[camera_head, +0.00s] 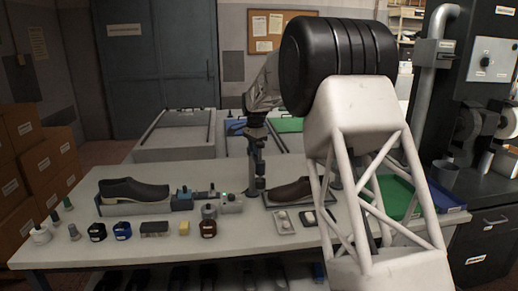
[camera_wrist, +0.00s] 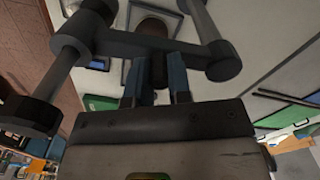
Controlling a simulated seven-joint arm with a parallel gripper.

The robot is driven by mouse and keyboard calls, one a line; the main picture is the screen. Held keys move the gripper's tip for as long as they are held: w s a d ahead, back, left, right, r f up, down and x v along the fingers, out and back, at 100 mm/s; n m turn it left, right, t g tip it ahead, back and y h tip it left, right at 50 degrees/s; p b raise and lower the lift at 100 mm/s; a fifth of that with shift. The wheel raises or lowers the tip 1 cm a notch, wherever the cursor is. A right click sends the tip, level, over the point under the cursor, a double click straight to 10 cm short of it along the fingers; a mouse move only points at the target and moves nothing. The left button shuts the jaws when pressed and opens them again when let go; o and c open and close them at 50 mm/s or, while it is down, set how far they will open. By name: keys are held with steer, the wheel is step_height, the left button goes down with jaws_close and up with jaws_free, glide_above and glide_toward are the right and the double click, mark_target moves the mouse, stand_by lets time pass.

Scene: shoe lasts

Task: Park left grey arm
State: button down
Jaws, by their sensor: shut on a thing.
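In the wrist view, a dark grey jointed arm (camera_wrist: 115,43) crosses the top, with round joints at its ends and a post at left. My gripper (camera_wrist: 157,72) has its two blue fingers closed on a dark part of this grey arm. A brown shoe last (camera_head: 290,190) lies right of the post, partly hidden by my own arm. Which grey arm is the left one is hard to tell.
A black shoe (camera_head: 133,190) sits on the left of the bench (camera_head: 80,252). Small jars and blocks line the bench front, including a red-banded jar (camera_head: 208,228). A green tray (camera_head: 400,197) is at right. Cardboard boxes (camera_head: 45,160) stack at left.

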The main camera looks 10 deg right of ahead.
steer(key=shift+a+m, duration=0.35)
steer(key=shift+m, duration=0.15)
steer(key=c, duration=1.1)
jaws_free()
steer(key=shift+o, duration=0.2)
steer(key=shift+r, duration=0.15)
steer(key=shift+r, duration=3.75)
steer(key=shift+s, duration=0.1)
